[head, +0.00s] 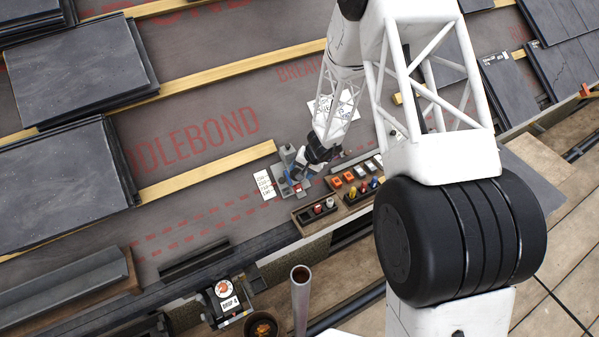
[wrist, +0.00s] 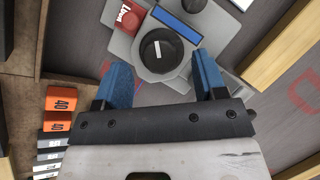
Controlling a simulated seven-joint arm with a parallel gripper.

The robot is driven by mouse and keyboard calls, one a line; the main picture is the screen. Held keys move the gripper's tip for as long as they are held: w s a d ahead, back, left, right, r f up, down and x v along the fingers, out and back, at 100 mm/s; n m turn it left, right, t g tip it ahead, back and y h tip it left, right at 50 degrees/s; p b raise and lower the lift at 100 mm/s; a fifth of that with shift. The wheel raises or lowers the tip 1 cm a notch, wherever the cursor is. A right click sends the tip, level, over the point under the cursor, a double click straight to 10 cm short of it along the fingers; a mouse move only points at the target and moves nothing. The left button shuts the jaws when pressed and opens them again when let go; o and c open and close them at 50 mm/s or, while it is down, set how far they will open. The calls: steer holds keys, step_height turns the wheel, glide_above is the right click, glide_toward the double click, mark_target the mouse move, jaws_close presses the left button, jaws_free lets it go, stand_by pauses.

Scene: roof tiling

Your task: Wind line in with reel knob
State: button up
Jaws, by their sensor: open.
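A grey device (head: 291,180) sits on the roof membrane in the head view, partly hidden by my gripper (head: 304,162). In the wrist view the device (wrist: 125,45) carries a round black knob (wrist: 157,50) with a white mark, on a round grey base. My gripper (wrist: 161,70) is open, its two blue fingers apart on either side below the knob. Nothing is between the fingers except the view of the knob and its base; I cannot tell whether they touch. A red labelled part (wrist: 129,18), a blue strip (wrist: 177,19) and a second dark knob (wrist: 194,5) are beside it.
A wooden tray (head: 308,213) with small coloured parts is right of the device; orange blocks marked 40 (wrist: 60,101) show in the wrist view. A white note card (head: 264,186) lies left of the device. Wooden battens (head: 205,173) and slate stacks (head: 60,180) surround it.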

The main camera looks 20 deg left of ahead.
steer(key=shift+x, duration=0.9)
steer(key=shift+c, duration=0.3)
steer(key=c, duration=0.9)
steer(key=shift+o, duration=0.2)
